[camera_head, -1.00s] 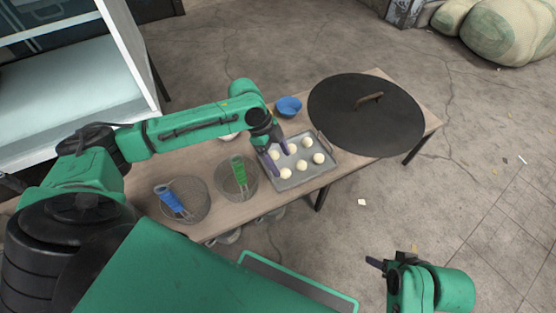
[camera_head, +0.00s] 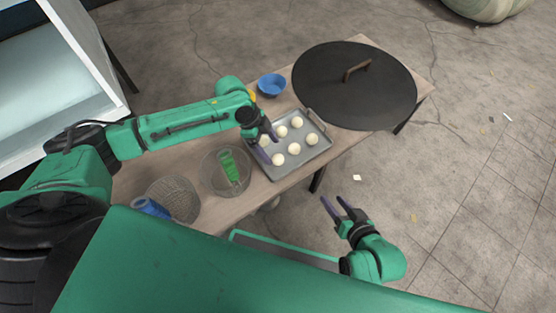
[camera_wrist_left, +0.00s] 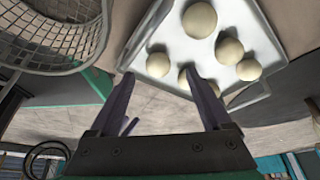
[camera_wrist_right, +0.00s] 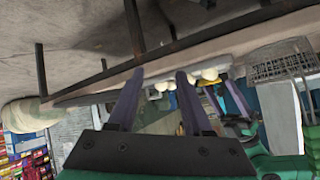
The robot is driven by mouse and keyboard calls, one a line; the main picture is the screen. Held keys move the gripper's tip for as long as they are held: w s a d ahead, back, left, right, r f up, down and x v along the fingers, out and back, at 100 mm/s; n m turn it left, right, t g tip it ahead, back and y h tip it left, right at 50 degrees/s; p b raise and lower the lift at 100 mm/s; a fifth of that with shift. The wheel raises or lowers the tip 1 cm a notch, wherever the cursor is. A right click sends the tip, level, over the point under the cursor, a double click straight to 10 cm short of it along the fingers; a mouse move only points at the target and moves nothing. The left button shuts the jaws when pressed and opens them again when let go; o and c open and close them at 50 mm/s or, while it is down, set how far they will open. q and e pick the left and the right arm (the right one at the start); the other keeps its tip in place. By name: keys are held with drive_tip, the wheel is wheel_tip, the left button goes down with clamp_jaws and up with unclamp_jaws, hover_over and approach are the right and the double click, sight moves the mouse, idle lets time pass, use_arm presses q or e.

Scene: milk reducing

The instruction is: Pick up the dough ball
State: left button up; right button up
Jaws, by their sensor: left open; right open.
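Several pale dough balls (camera_head: 294,149) sit in a grey metal tray (camera_head: 318,152) on the table. The left wrist view shows dough balls (camera_wrist_left: 229,51) in the tray (camera_wrist_left: 262,40), one (camera_wrist_left: 186,78) partly hidden by a finger. My left gripper (camera_head: 268,146) is open at the tray's left side, its purple fingers close to the left-hand balls. Contact cannot be told. My right gripper (camera_head: 335,206) is open and empty, in front of the table and apart from the tray. In the right wrist view a few balls (camera_wrist_right: 209,74) show in the distance beyond its fingers.
A large dark round lid (camera_head: 350,95) lies on the table (camera_head: 215,207) right of the tray. Wire baskets with a green handle (camera_head: 229,165) and a blue handle (camera_head: 150,207) stand left.

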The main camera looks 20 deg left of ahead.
sight(275, 156)
use_arm(q)
drive_tip(key=b+x, duration=0.2)
drive_tip(key=x, duration=0.2)
drive_tip(key=shift+s+f, duration=0.2)
drive_tip(key=shift+f, duration=0.1)
drive_tip(key=shift+r, duration=0.1)
use_arm(e)
drive_tip(key=shift+s+a+f+m+t+y, duration=0.15)
drive_tip(key=shift+a+f+m+t+y, duration=0.2)
drive_tip(key=shift+a+f+t, duration=0.6)
use_arm(q)
drive_tip(key=c, duration=1)
use_arm(e)
drive_tip(key=shift+d, duration=0.1)
drive_tip(key=shift+r, duration=0.1)
